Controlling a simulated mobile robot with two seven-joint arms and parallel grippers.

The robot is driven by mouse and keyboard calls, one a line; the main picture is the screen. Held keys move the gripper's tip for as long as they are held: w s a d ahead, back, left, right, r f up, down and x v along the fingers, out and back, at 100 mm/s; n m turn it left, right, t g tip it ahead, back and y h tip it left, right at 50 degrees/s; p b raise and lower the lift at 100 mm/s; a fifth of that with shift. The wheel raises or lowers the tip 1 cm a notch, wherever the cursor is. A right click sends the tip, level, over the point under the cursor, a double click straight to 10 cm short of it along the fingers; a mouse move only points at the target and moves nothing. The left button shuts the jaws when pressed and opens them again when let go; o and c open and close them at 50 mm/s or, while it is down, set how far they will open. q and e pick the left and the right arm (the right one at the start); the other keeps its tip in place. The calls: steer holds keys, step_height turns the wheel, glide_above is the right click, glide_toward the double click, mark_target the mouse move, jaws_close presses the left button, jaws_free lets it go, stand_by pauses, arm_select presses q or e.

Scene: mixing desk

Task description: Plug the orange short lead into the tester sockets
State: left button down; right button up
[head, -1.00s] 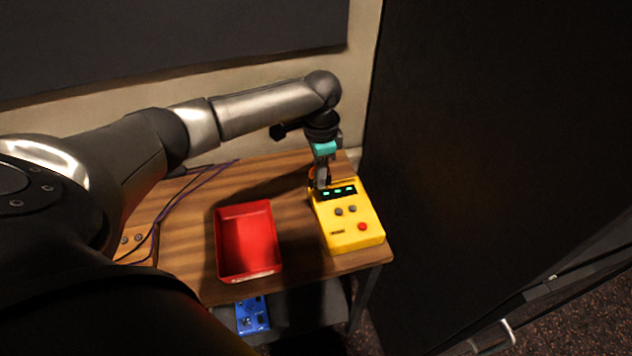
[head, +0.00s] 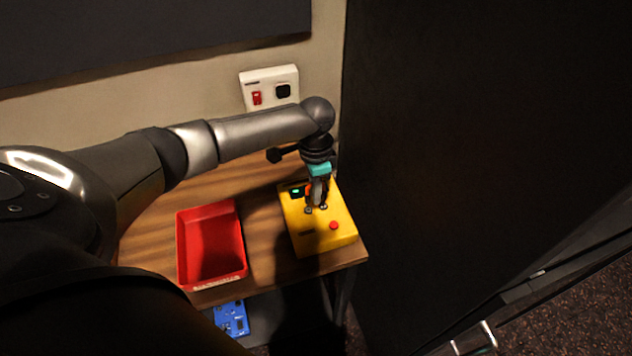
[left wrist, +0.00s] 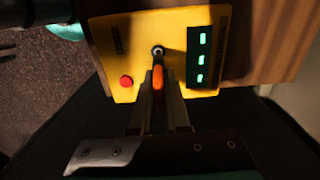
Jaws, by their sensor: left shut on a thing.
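The yellow tester (head: 338,226) stands at the right end of the wooden desk. It has a dark display strip with green lights, small grey knobs and a red button (head: 333,225). My left gripper (head: 317,203) points down over the tester and hides part of the display. In the left wrist view the fingers are shut on the orange lead (left wrist: 158,78), above the tester's face (left wrist: 140,32) beside a grey knob (left wrist: 157,51). The lead's ends and the tester sockets cannot be made out. My right gripper is not in view.
An empty red tray (head: 240,237) stands left of the tester on the desk (head: 262,222). A blue box (head: 231,318) lies lower down, below the desk's front edge. A white wall plate (head: 270,77) is behind. A tall dark panel (head: 450,150) rises at the right.

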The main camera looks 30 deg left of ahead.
mark_target(316, 207)
arm_select(q)
steer(key=shift+f+b, duration=0.4)
steer(key=shift+f, duration=0.5)
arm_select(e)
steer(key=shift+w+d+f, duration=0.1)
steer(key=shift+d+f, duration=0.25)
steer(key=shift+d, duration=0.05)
arm_select(q)
steer(key=shift+p, duration=0.35)
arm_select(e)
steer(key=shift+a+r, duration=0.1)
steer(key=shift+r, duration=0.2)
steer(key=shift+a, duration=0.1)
arm_select(q)
steer(key=shift+p, duration=0.7)
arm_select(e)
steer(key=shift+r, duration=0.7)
arm_select(q)
steer(key=shift+f+b, duration=0.4)
steer(key=shift+f, duration=0.2)
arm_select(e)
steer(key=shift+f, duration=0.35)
arm_select(q)
steer(key=c, duration=0.8)
jaws_free()
steer(key=shift+r, duration=0.1)
